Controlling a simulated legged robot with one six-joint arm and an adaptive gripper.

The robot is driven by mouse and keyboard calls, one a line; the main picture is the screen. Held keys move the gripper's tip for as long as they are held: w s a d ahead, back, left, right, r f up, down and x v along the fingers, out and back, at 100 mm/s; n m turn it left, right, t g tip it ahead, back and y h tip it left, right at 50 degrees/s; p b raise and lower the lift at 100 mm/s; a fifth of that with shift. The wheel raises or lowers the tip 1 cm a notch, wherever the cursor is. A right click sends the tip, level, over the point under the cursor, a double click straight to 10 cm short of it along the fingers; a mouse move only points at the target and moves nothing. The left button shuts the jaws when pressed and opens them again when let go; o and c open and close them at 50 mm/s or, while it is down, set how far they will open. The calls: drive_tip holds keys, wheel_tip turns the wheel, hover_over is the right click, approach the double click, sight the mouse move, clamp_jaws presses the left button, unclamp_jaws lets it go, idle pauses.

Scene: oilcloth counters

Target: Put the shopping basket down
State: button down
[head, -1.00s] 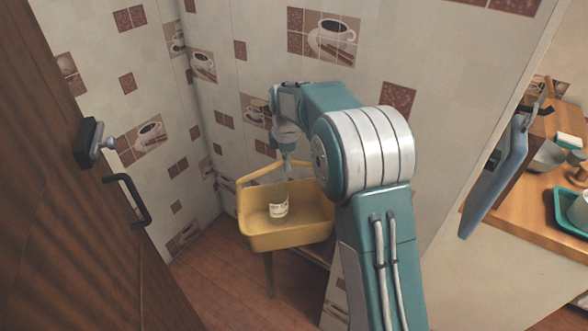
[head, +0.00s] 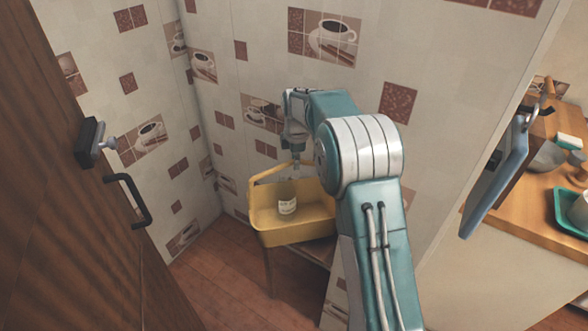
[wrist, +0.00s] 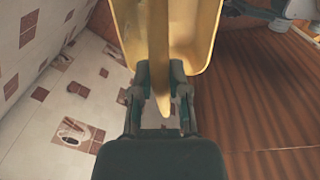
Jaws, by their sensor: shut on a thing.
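The shopping basket (head: 296,234) is a yellow open tub with a raised handle, in the corner by the tiled wall in the head view. In the head view my gripper (head: 297,166) is above the basket, partly hidden by my arm. The basket is over a small wooden stand (head: 268,272); whether it touches the top I cannot tell.
A dark wooden door (head: 80,220) with a black handle (head: 133,200) is at the left. The tiled wall (head: 225,60) is close behind the basket. A wooden counter (head: 545,195) with a teal tray (head: 566,212) is at the right. Some floor (head: 215,285) is clear in front.

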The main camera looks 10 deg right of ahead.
drive_tip(key=shift+w+d+f, duration=0.15)
drive_tip(key=shift+f, duration=1.8)
drive_tip(key=c, duration=0.6)
unclamp_jaws()
drive_tip(key=r, duration=1.2)
drive_tip(key=shift+s+r, duration=0.1)
drive_tip(key=shift+s, duration=0.25)
drive_tip(key=shift+s, duration=0.1)
